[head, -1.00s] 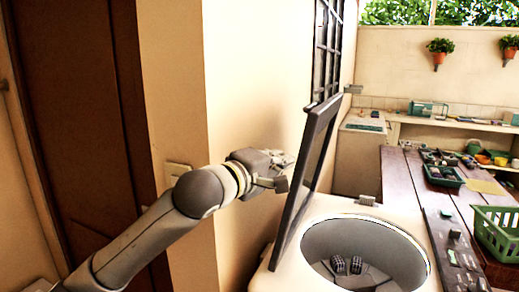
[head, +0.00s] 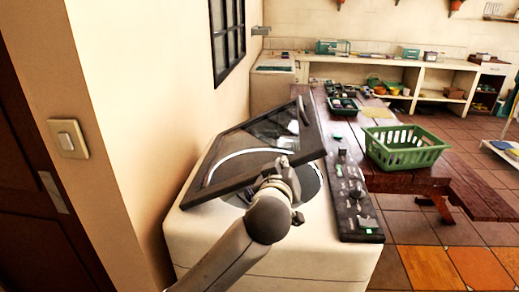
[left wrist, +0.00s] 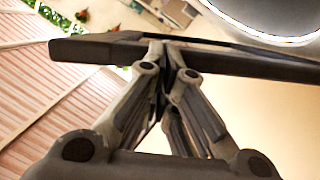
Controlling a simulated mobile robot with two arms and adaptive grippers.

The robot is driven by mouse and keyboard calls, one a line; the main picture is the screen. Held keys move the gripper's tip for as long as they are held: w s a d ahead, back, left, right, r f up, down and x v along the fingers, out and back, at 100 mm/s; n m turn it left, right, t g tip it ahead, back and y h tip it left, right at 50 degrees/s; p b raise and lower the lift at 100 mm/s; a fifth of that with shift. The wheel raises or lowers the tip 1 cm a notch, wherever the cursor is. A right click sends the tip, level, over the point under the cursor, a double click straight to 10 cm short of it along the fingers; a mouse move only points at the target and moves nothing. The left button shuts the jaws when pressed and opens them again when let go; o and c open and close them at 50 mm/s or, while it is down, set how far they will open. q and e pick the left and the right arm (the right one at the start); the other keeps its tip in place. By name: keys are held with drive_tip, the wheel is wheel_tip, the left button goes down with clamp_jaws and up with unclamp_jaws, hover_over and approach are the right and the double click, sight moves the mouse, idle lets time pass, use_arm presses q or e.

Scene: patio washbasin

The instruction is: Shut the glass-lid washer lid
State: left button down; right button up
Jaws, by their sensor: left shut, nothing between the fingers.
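The washer (head: 290,245) is a pale top-loading machine with a dark control panel (head: 355,212) on its right. Its lid (head: 235,184), glass in a dark frame, is tilted low over the round tub, neither upright nor flat. The tub rim shows through the glass and below the raised right side. My left gripper (head: 284,163) is shut and empty at the lid's near edge. In the left wrist view, the shut fingers (left wrist: 167,48) cross the dark lid frame (left wrist: 250,66); they look in contact with it. My right gripper is not in view.
A wooden table (head: 400,182) with a green basket (head: 404,146) stands right of the washer. A cream wall (head: 140,100) with a light switch (head: 68,138) is close on the left. Shelves line the back. Tiled floor is open at the right.

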use_arm(q)
drive_tip(key=d+f+m+b, duration=0.1)
drive_tip(key=f, duration=0.3)
drive_tip(key=d+f+m+y+b, duration=0.1)
drive_tip(key=f+b, duration=0.1)
drive_tip(key=f, duration=0.2)
drive_tip(key=d+f+m+b, duration=0.1)
drive_tip(key=d+f+b, duration=0.1)
drive_tip(key=f, duration=0.2)
drive_tip(key=shift+f+y, duration=0.3)
drive_tip(key=shift+f, duration=0.05)
drive_tip(key=shift+f+m+b, duration=0.3)
drive_tip(key=shift+f+m, duration=0.1)
drive_tip(key=shift+f, duration=0.15)
drive_tip(key=shift+w+a, duration=0.1)
